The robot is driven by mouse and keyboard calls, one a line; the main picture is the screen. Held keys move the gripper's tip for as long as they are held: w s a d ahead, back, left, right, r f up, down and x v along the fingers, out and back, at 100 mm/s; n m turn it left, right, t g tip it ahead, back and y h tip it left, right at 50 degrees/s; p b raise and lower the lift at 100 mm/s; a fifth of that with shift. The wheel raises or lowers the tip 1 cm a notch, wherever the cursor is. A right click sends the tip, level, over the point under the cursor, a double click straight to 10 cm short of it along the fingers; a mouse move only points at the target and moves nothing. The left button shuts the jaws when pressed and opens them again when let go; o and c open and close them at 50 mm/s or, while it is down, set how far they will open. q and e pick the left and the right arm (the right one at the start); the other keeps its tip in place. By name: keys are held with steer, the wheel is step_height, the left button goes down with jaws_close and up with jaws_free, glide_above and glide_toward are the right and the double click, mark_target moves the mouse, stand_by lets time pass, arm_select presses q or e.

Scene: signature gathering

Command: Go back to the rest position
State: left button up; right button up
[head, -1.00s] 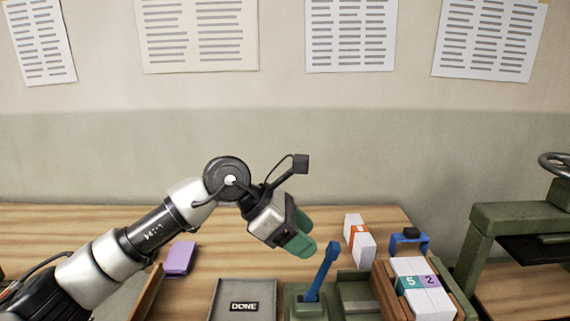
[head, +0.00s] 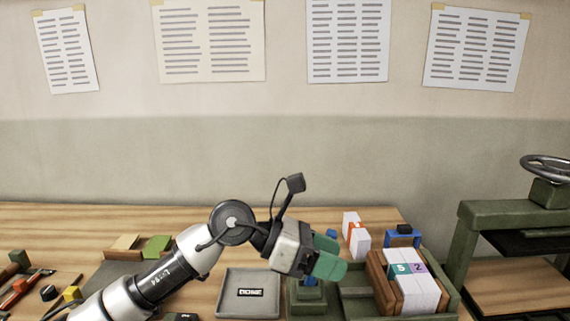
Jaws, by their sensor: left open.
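My left gripper (head: 333,256) has green fingers and hangs above the workbench, pointing right. It is open, with nothing seen between its fingers. It is over a green stand (head: 308,296) and hides part of it; a bit of blue (head: 331,233) shows behind the fingers. My left arm (head: 165,272) reaches in from the lower left. My right gripper is out of view.
A grey labelled tray (head: 248,306) lies below the arm. To the right are a wooden holder (head: 377,273) with white stacks marked 5 and 2, an orange-banded white stack (head: 356,239) and a green press (head: 492,213). Tan (head: 124,246) and green (head: 157,246) blocks lie left.

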arm_select(q)
steer(key=a+r+n+t+h, duration=0.1)
steer(key=a+n+t+h, duration=0.45)
steer(key=n+t, duration=1.55)
steer(key=s+a+f+n+g+y, duration=0.3)
steer(key=a+f+n+y, duration=1.4)
steer(key=n, duration=0.6)
steer(key=s+a+f+n+g+y, duration=0.1)
steer(key=s+a+f+n+g, duration=0.25)
steer(key=s+f+g, duration=0.65)
steer(key=s+a+f+n+g+y, duration=0.15)
steer(key=s+f+n+g, duration=0.35)
steer(key=s, duration=0.8)
step_height(320, 180, down, 28)
steer(key=s+m, duration=0.2)
steer(key=s+a+f, duration=0.3)
steer(key=s+f, duration=1.1)
steer(key=s, duration=0.1)
steer(key=shift+f+g, duration=0.3)
steer(key=shift+g, duration=0.1)
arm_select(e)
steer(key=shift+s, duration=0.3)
